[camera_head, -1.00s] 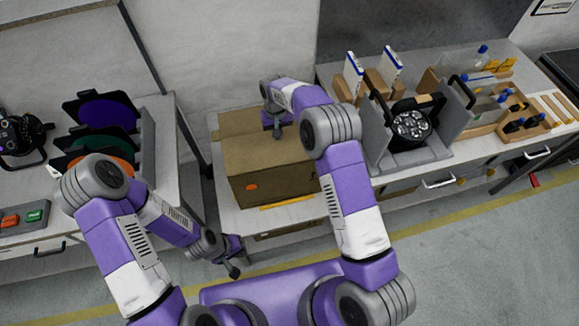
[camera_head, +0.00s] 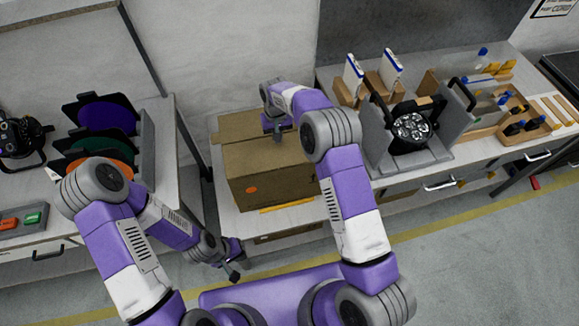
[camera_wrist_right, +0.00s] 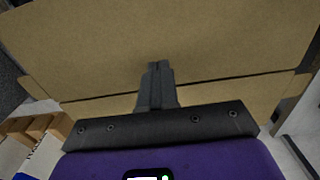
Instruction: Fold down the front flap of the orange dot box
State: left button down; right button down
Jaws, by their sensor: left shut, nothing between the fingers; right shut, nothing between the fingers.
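The orange dot box (camera_head: 272,192) is a brown cardboard carton on a low bench, with an orange dot on its front face. Its upper cardboard panels look nearly flat, with a seam between them. I cannot tell exactly how far the front flap is folded. My right gripper (camera_head: 278,136) is shut and empty, low over the box top near its back. In the right wrist view, its closed fingertips (camera_wrist_right: 159,66) lie over brown cardboard (camera_wrist_right: 225,40), crossing a dark seam; contact is unclear. My left gripper (camera_head: 234,277) is shut and empty, in front of the bench and apart from the box.
A left bench holds colored discs (camera_head: 104,118) in black frames and a button box (camera_head: 20,219). A right bench carries a lamp (camera_head: 411,127) in a grey holder and wooden racks (camera_head: 528,120). A yellow strip (camera_head: 287,206) lies before the box.

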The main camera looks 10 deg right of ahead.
notch_tip(320, 180, up, 10)
jog(key=p, duration=0.6)
jog(key=shift+r, duration=0.25)
jog(key=shift+s+f, duration=0.1)
dwell(0.3)
